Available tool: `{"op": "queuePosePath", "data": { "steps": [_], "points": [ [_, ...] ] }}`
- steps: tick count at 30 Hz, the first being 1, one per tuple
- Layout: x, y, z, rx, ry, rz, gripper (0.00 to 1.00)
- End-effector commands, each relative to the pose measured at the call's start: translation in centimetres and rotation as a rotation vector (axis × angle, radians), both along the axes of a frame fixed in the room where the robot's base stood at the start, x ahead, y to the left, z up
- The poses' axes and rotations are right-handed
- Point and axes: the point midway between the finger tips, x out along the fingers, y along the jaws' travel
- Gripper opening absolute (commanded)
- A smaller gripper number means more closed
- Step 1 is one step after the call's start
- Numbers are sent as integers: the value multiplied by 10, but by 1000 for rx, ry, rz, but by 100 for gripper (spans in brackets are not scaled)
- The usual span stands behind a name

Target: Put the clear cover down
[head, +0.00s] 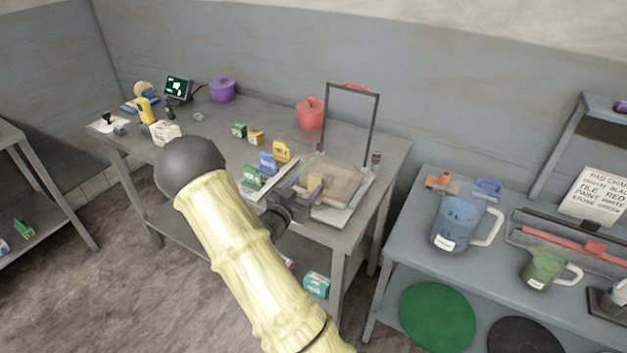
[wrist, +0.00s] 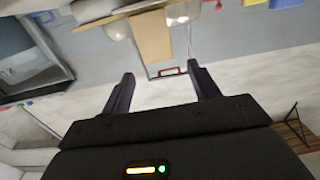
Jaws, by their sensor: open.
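The clear cover (head: 376,122) is a see-through panel in a dark frame, standing raised and nearly upright at the back of a shallow unit (head: 330,218) on the table's right end. A red handle (head: 355,87) sits on its top edge; it also shows in the wrist view (wrist: 170,72), between the fingertips in the picture but beyond them. A tan block (head: 315,183) sits in the unit. My gripper (wrist: 160,76) is open and empty. In the head view it is low at the unit's front left, partly hidden by my arm, apart from the handle.
Small yellow (head: 282,151), blue (head: 267,163) and green (head: 253,178) boxes stand close left of the unit. A red pot (head: 310,114) stands behind them. The right-hand bench (head: 408,218) holds a blue jug (head: 459,222). The grey wall is close behind the cover.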

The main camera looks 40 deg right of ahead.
Motion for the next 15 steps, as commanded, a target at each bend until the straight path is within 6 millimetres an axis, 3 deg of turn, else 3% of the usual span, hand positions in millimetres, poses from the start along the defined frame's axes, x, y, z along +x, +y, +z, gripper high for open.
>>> {"op": "queuePosePath", "data": {
  "steps": [6,15],
  "points": [
    [-14,34,-1,0,-1,2,61],
    [-18,42,0,0,-1,0,61]
  ]
}}
